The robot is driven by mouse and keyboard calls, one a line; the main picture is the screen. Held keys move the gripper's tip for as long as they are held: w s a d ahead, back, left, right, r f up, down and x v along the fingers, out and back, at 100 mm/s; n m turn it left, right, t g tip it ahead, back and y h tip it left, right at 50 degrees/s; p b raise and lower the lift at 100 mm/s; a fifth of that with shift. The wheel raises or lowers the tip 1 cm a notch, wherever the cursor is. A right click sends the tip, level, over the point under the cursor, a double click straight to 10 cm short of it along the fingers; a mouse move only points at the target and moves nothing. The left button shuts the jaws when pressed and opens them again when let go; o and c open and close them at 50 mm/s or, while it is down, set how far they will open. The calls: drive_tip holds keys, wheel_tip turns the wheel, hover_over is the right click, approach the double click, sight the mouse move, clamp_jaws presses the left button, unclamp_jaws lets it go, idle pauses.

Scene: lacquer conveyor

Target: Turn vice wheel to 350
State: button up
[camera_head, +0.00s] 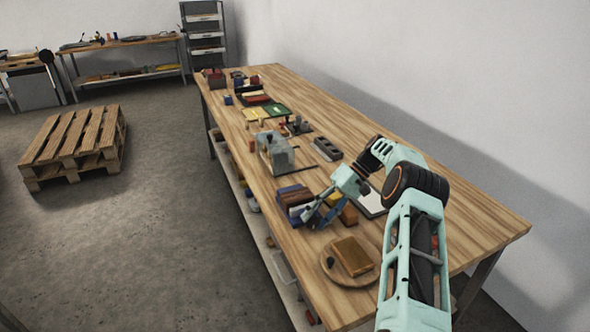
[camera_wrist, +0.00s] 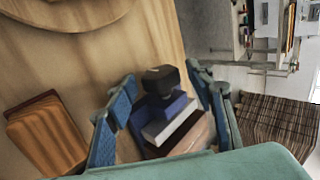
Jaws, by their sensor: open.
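A grey, blocky fixture (camera_head: 279,155) that looks like the vice stands mid-table in the head view. Its wheel is too small to make out. My gripper (camera_head: 318,213) is nearer the camera, low over the table beside a pile of coloured blocks (camera_head: 292,198). In the wrist view my gripper (camera_wrist: 163,118) is open, with one blue-padded finger on each side of a stack of dark, blue and white pieces (camera_wrist: 168,122). A black knob-like piece (camera_wrist: 160,80) tops this stack. I cannot tell whether the fingers touch it.
A round wooden board (camera_head: 333,273) bears a brown block (camera_head: 352,255) at the near end. An orange-brown block (camera_wrist: 45,133) lies left in the wrist view. Trays and small parts (camera_head: 265,108) fill the far end. The table (camera_head: 470,222) is clear along its right side.

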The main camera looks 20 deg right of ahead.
drive_tip(key=shift+a+r+h+p, duration=0.15)
drive_tip(key=shift+r+h+p, duration=0.25)
drive_tip(key=shift+h+p, duration=0.4)
drive_tip(key=shift+s+a+t+h+p, duration=0.1)
drive_tip(key=shift+a+t+h+p, duration=0.15)
drive_tip(key=shift+h+p, duration=0.55)
drive_tip(key=h, duration=0.4)
drive_tip(key=a+t+h, duration=0.1)
drive_tip(key=shift+f+h+b, duration=0.1)
drive_tip(key=shift+h+b, duration=0.2)
drive_tip(key=shift+h, duration=0.1)
wheel_tip(320, 180, up, 17)
drive_tip(key=w+a+t+h+b, duration=0.2)
drive_tip(key=w+t+h+b, duration=0.1)
drive_tip(key=t, duration=0.1)
drive_tip(key=s+a+r+t+y+b, duration=0.1)
drive_tip(key=s+a+r+t+b, duration=0.1)
drive_tip(key=a+r+t, duration=0.4)
drive_tip(key=shift+a+r+t+y+b, duration=0.35)
drive_tip(key=shift+a+r+b, duration=0.45)
drive_tip(key=shift+r, duration=1.6)
drive_tip(key=shift+w+a, duration=0.1)
